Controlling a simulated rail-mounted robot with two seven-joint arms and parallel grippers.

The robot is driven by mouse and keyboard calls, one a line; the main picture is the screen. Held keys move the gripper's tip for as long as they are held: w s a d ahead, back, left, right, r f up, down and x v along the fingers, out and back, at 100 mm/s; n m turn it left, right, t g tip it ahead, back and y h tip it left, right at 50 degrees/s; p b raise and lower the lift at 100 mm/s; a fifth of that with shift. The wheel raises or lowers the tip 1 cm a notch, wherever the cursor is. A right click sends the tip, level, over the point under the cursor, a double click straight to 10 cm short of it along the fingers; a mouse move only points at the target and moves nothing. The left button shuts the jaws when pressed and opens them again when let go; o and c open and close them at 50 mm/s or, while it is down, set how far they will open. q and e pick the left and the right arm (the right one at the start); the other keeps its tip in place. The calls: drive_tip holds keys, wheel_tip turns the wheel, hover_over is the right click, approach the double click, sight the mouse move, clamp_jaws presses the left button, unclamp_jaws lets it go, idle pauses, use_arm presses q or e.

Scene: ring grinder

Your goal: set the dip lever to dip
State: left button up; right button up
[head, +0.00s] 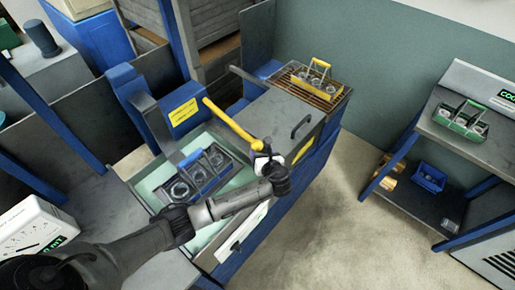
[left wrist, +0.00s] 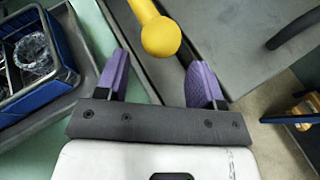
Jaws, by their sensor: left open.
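The dip lever is a yellow bar (head: 228,120) that runs from the blue post down to the right, ending in a round knob. My left gripper (head: 266,152) is at the knob end of the bar. In the left wrist view, the yellow knob (left wrist: 161,36) lies in line with the gap between the purple fingers of my open left gripper (left wrist: 160,66). I cannot tell whether the fingers touch it. A blue-framed basket (head: 203,172) with clear ring-shaped parts sits in the pale green tank (head: 147,183) below the lever; its edge shows in the left wrist view (left wrist: 62,75). My right gripper is out of view.
A grey lid with a dark handle (head: 300,126) lies right of the lever. A yellow-handled basket (head: 316,80) stands on a grate behind it. A shelf unit at right holds a green basket (head: 462,121) and a blue bin (head: 430,177). Open floor lies between.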

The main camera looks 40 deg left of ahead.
sight(259, 149)
use_arm(q)
drive_tip(key=shift+b+x, duration=0.45)
drive_tip(key=shift+x, duration=2.35)
drive_tip(key=c, duration=1)
drive_tip(key=shift+o, duration=0.2)
drive_tip(key=shift+r, duration=0.1)
